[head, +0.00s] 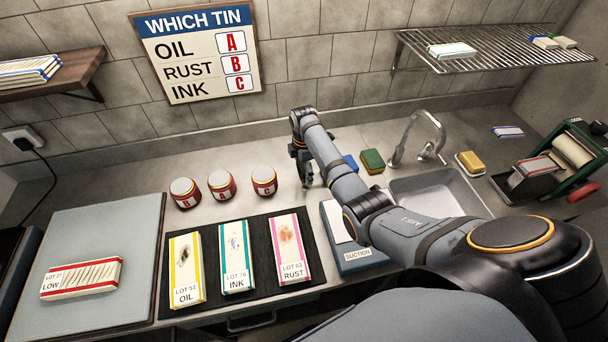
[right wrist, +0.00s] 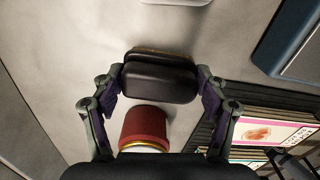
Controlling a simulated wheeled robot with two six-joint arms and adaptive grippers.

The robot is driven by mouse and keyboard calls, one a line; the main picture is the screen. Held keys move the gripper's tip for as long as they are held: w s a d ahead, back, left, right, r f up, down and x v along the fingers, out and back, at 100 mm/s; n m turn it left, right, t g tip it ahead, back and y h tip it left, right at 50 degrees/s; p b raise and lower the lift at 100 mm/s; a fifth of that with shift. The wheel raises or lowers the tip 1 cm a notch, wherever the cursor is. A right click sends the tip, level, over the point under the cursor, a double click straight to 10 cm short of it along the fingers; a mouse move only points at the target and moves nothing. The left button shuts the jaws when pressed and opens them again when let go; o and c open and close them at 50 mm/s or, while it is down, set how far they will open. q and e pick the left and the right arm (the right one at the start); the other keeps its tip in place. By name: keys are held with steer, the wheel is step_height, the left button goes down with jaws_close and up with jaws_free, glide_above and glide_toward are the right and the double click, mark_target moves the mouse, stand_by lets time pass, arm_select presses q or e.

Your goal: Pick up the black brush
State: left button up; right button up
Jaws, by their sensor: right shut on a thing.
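The black brush (right wrist: 160,80) shows in the right wrist view as a dark, rounded block with a thin brownish far edge. My right gripper (right wrist: 160,82) is shut on it, with one finger against each short side. In the head view my right gripper (head: 305,178) points down over the counter, right of tin C (head: 264,182). I cannot make out the brush clearly there, and the wrist view does not settle whether it touches the counter. My left gripper is not in view.
Red tins B (head: 187,194) and A (head: 222,186) stand left of tin C. A red tin (right wrist: 145,125) is close to the brush in the wrist view. Stained cloths lie on a black mat (head: 207,270). A green sponge (head: 372,161), faucet (head: 420,140) and sink (head: 440,190) are rightward.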

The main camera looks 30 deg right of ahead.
steer(key=s+a+r+p, duration=0.5)
steer(key=s+r, duration=0.5)
steer(key=s, duration=0.2)
steer(key=shift+s+a+r, duration=0.15)
steer(key=shift+s+a, duration=0.2)
steer(key=shift+a, duration=0.15)
